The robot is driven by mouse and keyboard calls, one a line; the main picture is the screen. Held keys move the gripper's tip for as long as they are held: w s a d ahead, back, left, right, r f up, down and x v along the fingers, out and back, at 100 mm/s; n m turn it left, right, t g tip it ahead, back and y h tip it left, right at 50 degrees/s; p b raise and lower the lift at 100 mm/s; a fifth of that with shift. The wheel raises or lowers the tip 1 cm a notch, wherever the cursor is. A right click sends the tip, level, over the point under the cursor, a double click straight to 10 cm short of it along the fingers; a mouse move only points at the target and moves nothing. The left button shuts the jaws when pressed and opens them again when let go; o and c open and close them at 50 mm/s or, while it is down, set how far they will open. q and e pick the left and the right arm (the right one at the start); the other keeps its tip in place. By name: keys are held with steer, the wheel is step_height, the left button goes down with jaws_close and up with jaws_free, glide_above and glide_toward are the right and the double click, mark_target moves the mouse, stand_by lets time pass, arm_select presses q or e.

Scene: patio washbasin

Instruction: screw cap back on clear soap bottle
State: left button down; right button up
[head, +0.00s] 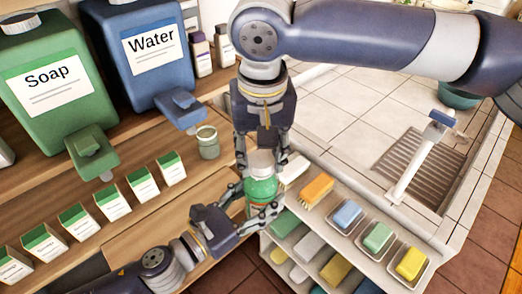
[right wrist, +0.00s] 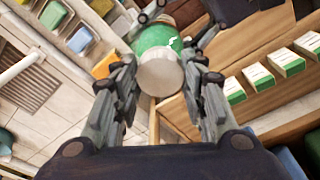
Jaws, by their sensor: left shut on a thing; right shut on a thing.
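The clear soap bottle (head: 262,188), filled with green soap, is held upright above the gap between the wooden counter and the shelf unit. My left gripper (head: 256,204) is shut on its body from the left. The pale cap (head: 261,161) sits at the top of the bottle, and my right gripper (head: 263,152) is shut on it from above. In the right wrist view the round cap (right wrist: 160,76) lies between the fingers of my right gripper (right wrist: 161,82), with the green bottle (right wrist: 156,38) right behind it. I cannot tell whether the threads are engaged.
A green Soap dispenser (head: 50,85) and a blue Water dispenser (head: 150,50) stand at the left. A small green jar (head: 208,143) and several labelled boxes (head: 112,202) line the wooden ledge. At right are an orange brush (head: 316,188), soap dishes (head: 378,237) and the tap (head: 415,165).

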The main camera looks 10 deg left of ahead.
steer(key=m, duration=0.4)
steer(key=shift+a+h, duration=0.1)
steer(key=shift+h, duration=0.2)
steer(key=m, duration=0.5)
steer(key=shift+a+m+h, duration=0.15)
steer(key=shift+m+h, duration=0.15)
steer(key=shift+m, duration=0.1)
steer(key=m, duration=0.5)
steer(key=shift+w+m+g, duration=0.1)
steer(key=shift+m+g, duration=0.2)
steer(key=shift+g, duration=0.1)
steer(key=m, duration=0.3)
steer(key=shift+w+m+g+h, duration=0.1)
steer(key=shift+m+g+h, duration=0.2)
steer(key=shift+m, duration=0.1)
steer(key=o, duration=0.7)
steer(key=shift+c, duration=0.2)
steer(key=shift+r, duration=0.1)
